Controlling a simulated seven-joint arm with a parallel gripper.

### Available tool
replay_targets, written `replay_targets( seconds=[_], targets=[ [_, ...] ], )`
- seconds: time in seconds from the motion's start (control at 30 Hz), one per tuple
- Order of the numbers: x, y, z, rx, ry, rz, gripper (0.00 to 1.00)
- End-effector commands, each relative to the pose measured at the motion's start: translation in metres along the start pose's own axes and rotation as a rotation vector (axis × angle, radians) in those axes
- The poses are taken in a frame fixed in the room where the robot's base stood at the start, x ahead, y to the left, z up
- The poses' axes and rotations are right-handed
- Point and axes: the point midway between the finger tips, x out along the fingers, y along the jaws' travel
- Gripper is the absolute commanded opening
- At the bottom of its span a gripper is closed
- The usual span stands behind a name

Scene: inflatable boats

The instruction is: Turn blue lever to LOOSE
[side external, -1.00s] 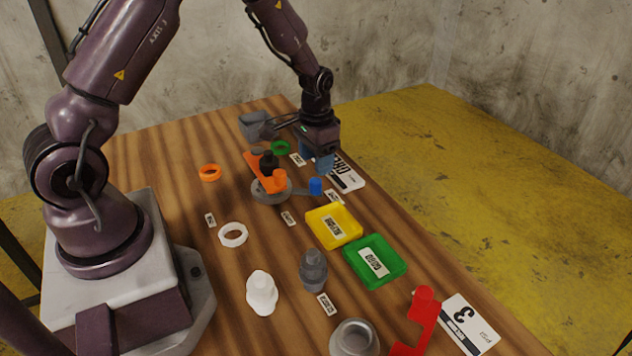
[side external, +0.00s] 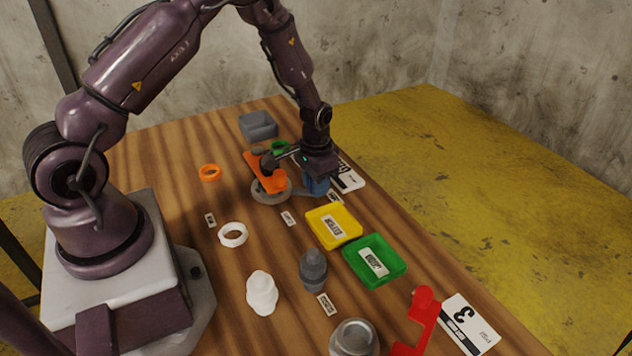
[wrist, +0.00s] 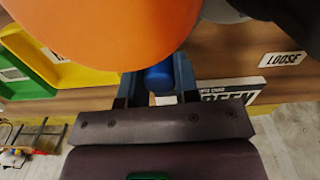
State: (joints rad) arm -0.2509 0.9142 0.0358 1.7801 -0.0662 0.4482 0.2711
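The blue lever is a grey arm on a round grey base (side external: 268,196), with a blue knob at its outer end. My gripper (side external: 316,188) is lowered over that end in the side view and hides the knob there. In the wrist view the blue knob (wrist: 158,77) sits between the two blue fingers of my gripper (wrist: 159,84), very close to both. I cannot tell whether they press on it. A LOOSE label (wrist: 281,59) lies to the right of the knob in the wrist view. A small label (side external: 335,197) lies just beyond the knob; its text is unreadable.
An orange lever (side external: 268,172) shares the base and its round top fills much of the wrist view. A yellow tray (side external: 322,239) and green tray (side external: 356,267) stand nearby. A GREEN sign (side external: 349,178) lies behind my gripper. A grey bin (side external: 257,124) stands at the back.

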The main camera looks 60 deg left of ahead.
Motion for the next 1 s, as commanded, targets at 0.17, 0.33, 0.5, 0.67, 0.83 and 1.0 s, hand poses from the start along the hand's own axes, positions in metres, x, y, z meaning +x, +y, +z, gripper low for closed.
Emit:
replay_targets(
  seconds=[0.17,0.33,0.5,0.67,0.83,1.0],
  targets=[
    [0.000,0.000,0.000,-0.001,0.000,0.000,0.00],
    [-0.001,-0.002,-0.001,-0.015,0.000,0.000,0.00],
    [-0.001,-0.005,-0.004,-0.057,0.001,-0.001,0.00],
    [-0.001,-0.011,-0.007,-0.121,0.001,-0.001,0.00],
    [-0.001,-0.018,-0.011,-0.204,0.000,-0.001,0.00],
    [-0.001,-0.026,-0.015,-0.289,0.000,-0.001,0.00]
  ],
)
